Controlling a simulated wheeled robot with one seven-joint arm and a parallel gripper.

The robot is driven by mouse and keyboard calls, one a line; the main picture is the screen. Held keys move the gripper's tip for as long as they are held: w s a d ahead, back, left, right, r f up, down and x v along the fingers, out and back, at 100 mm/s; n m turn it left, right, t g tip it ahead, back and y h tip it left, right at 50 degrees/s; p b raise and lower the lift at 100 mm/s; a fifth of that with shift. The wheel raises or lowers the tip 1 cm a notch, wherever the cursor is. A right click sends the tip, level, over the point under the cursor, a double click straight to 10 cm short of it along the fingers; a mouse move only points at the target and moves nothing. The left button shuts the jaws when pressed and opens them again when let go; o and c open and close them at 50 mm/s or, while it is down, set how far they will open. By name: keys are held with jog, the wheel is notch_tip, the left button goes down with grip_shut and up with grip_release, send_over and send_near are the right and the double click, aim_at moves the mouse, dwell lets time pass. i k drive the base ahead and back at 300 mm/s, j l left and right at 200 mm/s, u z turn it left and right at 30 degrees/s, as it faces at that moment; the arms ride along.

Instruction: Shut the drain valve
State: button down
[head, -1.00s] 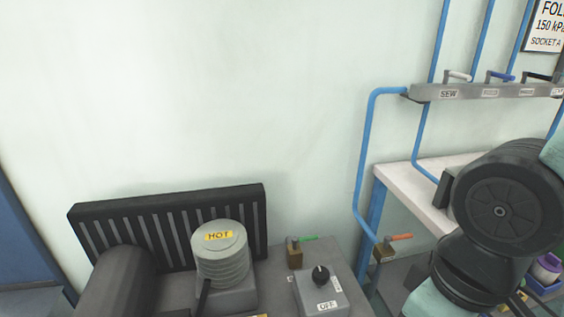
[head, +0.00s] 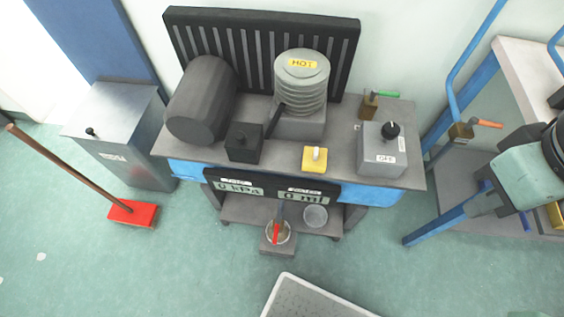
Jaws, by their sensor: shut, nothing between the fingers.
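A valve lever with a red end (head: 276,233) shows low at the front of the compressor bench, below the dark readout panel. It looks like the drain valve, though no label on it is readable. The lever points down in the picture, over a clear round cup on a small grey block (head: 277,249). The valve body is mostly hidden, so I cannot tell if it is open or shut. Part of my arm shows at the right edge, well away from the lever. My gripper's fingers are out of the picture.
The bench (head: 345,170) carries a dark tank (head: 201,100), a ribbed cylinder marked HOT (head: 301,85), a grey switch box marked OFF (head: 382,150) and a green-handled valve (head: 370,102). A red-headed broom (head: 133,214) stands left. A pale-topped platform (head: 310,300) lies in front.

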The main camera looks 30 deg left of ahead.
aim_at(277, 221)
jog(key=l+u, duration=0.15)
jog(key=l, duration=0.85)
jog(key=l+u, duration=0.2)
jog(key=l, duration=0.8)
jog(key=k+l+u, duration=0.15)
jog(key=l, duration=0.8)
jog(key=u, duration=1.6)
